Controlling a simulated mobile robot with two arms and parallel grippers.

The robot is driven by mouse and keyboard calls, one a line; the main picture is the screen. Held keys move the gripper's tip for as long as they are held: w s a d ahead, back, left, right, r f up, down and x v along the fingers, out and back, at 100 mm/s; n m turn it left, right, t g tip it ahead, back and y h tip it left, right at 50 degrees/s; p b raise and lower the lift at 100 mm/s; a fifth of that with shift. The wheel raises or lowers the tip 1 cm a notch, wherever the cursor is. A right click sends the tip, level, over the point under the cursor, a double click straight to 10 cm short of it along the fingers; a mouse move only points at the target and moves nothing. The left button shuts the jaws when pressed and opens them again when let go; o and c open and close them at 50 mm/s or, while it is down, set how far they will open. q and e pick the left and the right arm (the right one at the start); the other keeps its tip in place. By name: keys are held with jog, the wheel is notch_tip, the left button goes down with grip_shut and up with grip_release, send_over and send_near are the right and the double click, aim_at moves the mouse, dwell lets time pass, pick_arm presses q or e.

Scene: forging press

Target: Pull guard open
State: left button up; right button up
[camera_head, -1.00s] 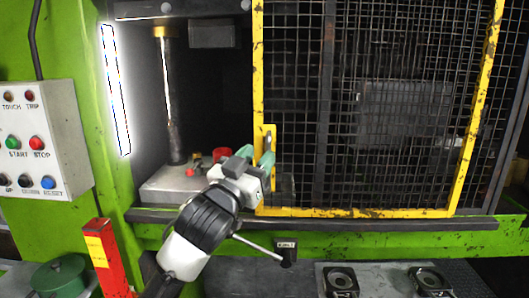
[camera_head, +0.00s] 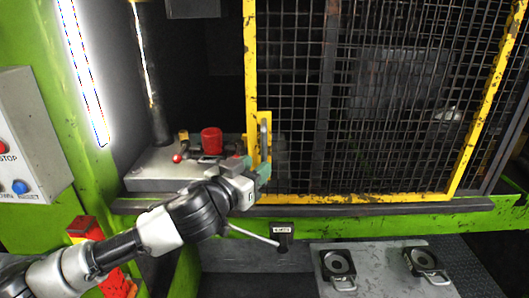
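The guard (camera_head: 250,60) is a yellow-framed panel of dark wire mesh. It covers the middle and right of the press opening, and the left part is uncovered. A small upright handle (camera_head: 266,132) sits on a yellow plate at the guard's lower left edge. My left gripper (camera_head: 256,168) is at the lower end of this handle, its green-padded fingers close to or touching it. The fingers overlap the handle in this view, so I cannot tell whether they are shut on it. My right gripper is not in view.
A dark rail (camera_head: 370,209) runs under the guard. A red cylinder (camera_head: 211,141) stands on the grey block (camera_head: 150,178) inside the uncovered part. A lever (camera_head: 250,236) sticks out below the rail. Two black ring fixtures (camera_head: 338,264) (camera_head: 422,262) lie on the front shelf. A button box (camera_head: 30,140) is at the left.

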aim_at(264, 159)
pick_arm(q)
jog(key=shift+p+x, duration=0.5)
jog(key=shift+x, duration=1.6)
grip_shut()
